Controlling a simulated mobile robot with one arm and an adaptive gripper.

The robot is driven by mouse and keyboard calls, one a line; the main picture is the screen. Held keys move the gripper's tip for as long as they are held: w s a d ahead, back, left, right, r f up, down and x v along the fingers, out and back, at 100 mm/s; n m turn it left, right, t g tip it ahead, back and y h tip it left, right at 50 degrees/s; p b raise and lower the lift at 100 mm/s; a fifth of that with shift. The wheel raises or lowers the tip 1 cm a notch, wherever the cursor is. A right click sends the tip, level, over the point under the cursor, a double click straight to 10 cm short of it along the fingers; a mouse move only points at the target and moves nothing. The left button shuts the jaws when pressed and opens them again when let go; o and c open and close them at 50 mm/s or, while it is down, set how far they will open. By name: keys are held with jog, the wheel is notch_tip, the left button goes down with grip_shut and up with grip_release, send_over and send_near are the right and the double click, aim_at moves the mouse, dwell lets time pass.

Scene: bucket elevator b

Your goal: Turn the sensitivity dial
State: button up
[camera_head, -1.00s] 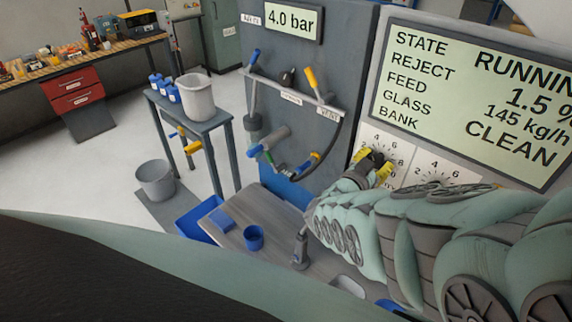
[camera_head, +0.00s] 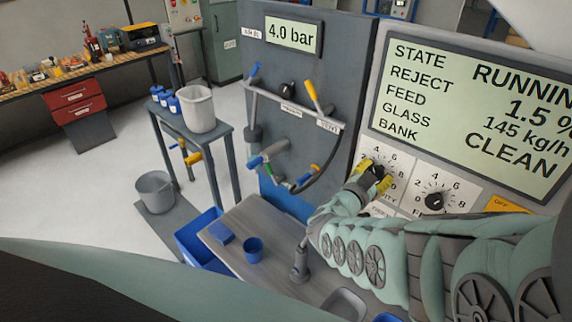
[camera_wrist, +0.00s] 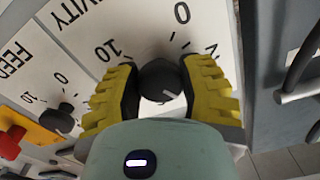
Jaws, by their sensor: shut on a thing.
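The sensitivity dial (camera_wrist: 160,80) is a dark round knob with a pale pointer line, on a white numbered plate. In the wrist view the plate's label reads "...IVITY", partly cut off. My gripper (camera_wrist: 160,92) has its yellow-padded fingers on either side of the knob, closed on it. In the head view my gripper (camera_head: 369,178) is at the left plate below the display, and its fingers hide most of the dial. The knob's pointer in the wrist view slants toward the lower right.
A second dial (camera_head: 434,201), labelled FEED in the wrist view, sits just right of my gripper. The display (camera_head: 470,105) is above. A valve panel (camera_head: 345,60) stands left. A bench (camera_head: 270,220) with a blue cup (camera_head: 253,249) lies below.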

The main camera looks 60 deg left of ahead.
jog(key=shift+f+m, duration=0.1)
jog(key=shift+m, duration=0.3)
jog(key=m+b, duration=0.2)
jog(key=shift+w+d+f+m, duration=0.1)
jog(key=shift+f+m, duration=0.05)
jog(key=shift+m, duration=0.15)
jog(key=m+b, duration=0.2)
jog(key=shift+b, duration=0.35)
jog(key=shift+m+b, duration=0.3)
jog(key=shift+m, duration=0.2)
jog(key=shift+r, duration=0.25)
jog(key=o, duration=1.2)
